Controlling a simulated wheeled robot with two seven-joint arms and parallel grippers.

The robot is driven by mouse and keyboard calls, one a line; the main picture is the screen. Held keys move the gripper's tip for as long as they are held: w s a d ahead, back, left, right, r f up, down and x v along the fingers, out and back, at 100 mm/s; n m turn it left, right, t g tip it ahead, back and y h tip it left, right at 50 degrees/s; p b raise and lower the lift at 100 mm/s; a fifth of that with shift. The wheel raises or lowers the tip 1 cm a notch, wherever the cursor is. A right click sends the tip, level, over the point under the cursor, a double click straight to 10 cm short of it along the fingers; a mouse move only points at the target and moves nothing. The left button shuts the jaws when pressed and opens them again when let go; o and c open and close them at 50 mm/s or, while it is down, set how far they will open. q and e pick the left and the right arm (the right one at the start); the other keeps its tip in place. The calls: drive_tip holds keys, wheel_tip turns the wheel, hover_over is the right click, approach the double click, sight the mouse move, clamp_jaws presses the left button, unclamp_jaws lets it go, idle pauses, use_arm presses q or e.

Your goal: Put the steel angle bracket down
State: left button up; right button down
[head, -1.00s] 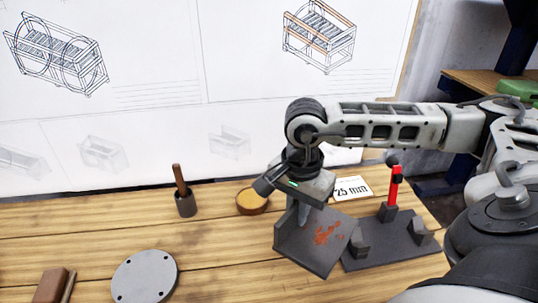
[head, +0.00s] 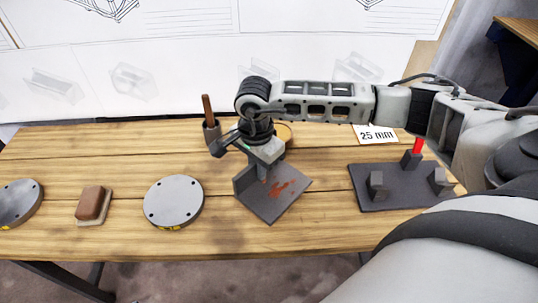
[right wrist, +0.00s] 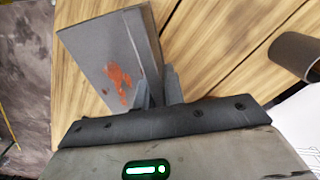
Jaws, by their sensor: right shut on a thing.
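The steel angle bracket (head: 284,196) is dark grey with reddish rust patches on its flat plate. It is near the middle of the table in the head view, and an upright flange shows at its left. My right gripper (head: 265,176) is shut on the bracket from above. In the right wrist view the bracket (right wrist: 103,65) sits between the fingers (right wrist: 158,92), with one edge gripped. I cannot tell whether its underside touches the wood. My left gripper is not in view.
A grey round disc (head: 173,201) with holes lies left of the bracket, then a brown block (head: 93,203) and another disc (head: 17,203). A dark fixture (head: 400,196) with posts stands right. A cup with a brush (head: 211,130) and a "25 mm" card (head: 376,134) are behind.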

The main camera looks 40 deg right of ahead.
sight(256, 178)
drive_tip(key=shift+w+a+f, duration=0.1)
drive_tip(key=shift+w+a, duration=0.1)
drive_tip(key=shift+w, duration=0.1)
wheel_tip(256, 178, down, 3)
drive_tip(key=shift+w+a+r, duration=0.1)
drive_tip(key=shift+r, duration=0.1)
drive_tip(key=shift+f, duration=0.35)
drive_tip(key=shift+f, duration=0.15)
drive_tip(key=c, duration=1.7)
unclamp_jaws()
drive_tip(key=shift+f, duration=0.2)
drive_tip(key=shift+o, duration=1)
drive_tip(key=shift+s, duration=0.2)
drive_tip(key=shift+r, duration=0.1)
